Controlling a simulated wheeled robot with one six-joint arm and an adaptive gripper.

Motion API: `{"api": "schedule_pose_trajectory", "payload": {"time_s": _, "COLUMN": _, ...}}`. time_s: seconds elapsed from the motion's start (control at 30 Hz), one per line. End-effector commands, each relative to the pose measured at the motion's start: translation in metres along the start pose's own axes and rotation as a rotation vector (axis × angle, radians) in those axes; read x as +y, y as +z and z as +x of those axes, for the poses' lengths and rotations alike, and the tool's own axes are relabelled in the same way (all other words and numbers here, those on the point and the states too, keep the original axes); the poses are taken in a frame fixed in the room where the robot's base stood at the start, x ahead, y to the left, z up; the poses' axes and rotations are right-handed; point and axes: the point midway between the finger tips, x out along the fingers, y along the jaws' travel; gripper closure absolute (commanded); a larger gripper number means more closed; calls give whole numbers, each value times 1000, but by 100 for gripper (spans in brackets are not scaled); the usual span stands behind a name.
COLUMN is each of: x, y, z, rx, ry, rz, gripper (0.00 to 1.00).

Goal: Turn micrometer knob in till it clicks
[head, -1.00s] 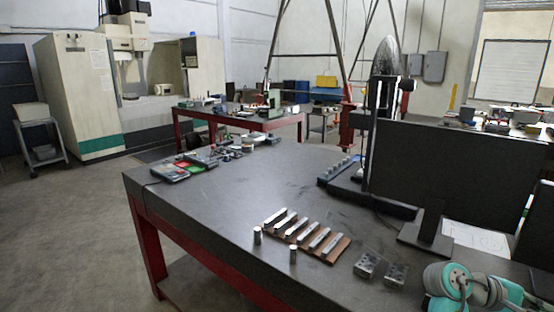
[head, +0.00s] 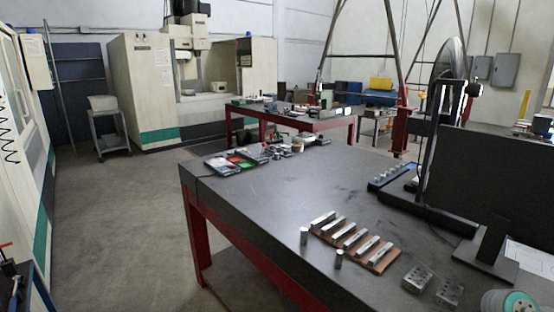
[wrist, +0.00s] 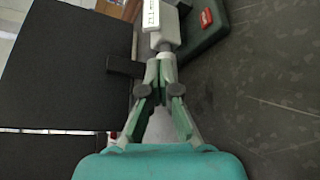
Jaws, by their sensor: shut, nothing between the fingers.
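My gripper (wrist: 160,66) is in the wrist view, its fingertips together and nothing seen between them. Just beyond the tips, in line with them, is a pale grey block (wrist: 160,30) with a white label; I cannot tell what it is or whether the tips touch it. In the head view my gripper is out of sight.
The dark workbench (head: 290,190) holds a brown rack (head: 382,262) of metal bars, two small cylinders, drilled metal blocks (head: 417,279) and open cases (head: 237,160) at its far left. A black monitor (head: 508,185) stands at right. Its middle is clear.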

Motion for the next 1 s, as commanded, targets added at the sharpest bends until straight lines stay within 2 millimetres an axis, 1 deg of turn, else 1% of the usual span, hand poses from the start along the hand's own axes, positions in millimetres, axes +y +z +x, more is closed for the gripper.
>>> {"api": "schedule_pose_trajectory", "payload": {"time_s": 0.63, "x": -16, "y": 0, "z": 0, "rx": 0, "ry": 0, "rz": 0, "gripper": 100}}
{"api": "schedule_pose_trajectory", "payload": {"time_s": 1.0, "x": -19, "y": -2, "z": 0, "rx": 1, "ry": 0, "rz": -1, "gripper": 100}}
